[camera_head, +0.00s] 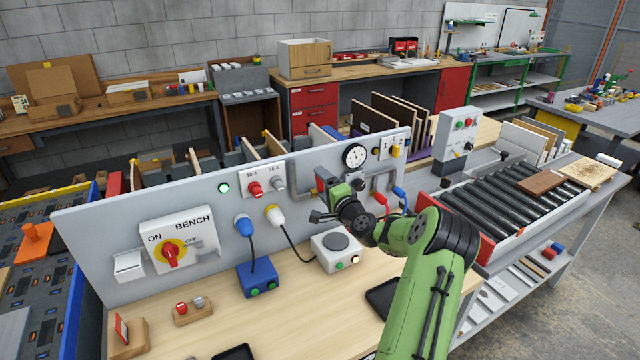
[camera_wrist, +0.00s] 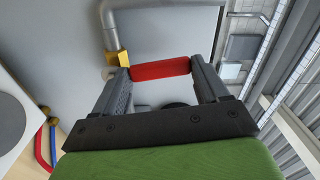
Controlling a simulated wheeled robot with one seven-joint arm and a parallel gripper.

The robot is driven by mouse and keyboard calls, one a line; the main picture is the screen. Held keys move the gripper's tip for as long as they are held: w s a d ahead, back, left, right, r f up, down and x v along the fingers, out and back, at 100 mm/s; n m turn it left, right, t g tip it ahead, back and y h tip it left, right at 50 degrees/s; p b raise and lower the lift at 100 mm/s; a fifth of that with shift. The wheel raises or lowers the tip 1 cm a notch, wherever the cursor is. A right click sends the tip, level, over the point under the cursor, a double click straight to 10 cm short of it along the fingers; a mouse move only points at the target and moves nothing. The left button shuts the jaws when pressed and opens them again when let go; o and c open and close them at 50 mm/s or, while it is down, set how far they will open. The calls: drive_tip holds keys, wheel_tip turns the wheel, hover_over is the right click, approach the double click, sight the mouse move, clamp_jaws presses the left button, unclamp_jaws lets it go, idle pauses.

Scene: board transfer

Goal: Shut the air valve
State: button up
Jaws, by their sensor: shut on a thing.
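The air valve's red handle (camera_wrist: 160,69) runs across between the two dark fingers of my gripper (camera_wrist: 162,78) in the wrist view. The fingers hold it at both ends of its visible length. A brass valve body (camera_wrist: 117,58) on a grey pipe (camera_wrist: 111,30) sits just left of the handle. In the head view my gripper (camera_head: 323,186) reaches to the upright grey panel (camera_head: 215,205), below and left of the round gauge (camera_head: 355,156). The arm hides much of the valve there, so the handle's angle is hard to tell.
A white box with a round grey top (camera_head: 337,250) stands on the bench below my gripper. A blue box (camera_head: 258,278) stands left of it. Red and blue handles or plugs (camera_head: 380,200) are close right of my wrist.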

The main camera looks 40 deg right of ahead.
drive_tip(key=shift+s+d+m+p, duration=0.15)
drive_tip(key=shift+d+m+p, duration=0.3)
drive_tip(key=shift+m, duration=0.45)
drive_tip(key=o, duration=1.5)
drive_tip(key=b+v, duration=0.3)
drive_tip(key=v, duration=1.2)
drive_tip(key=shift+s+a, duration=0.15)
drive_tip(key=shift+s, duration=0.2)
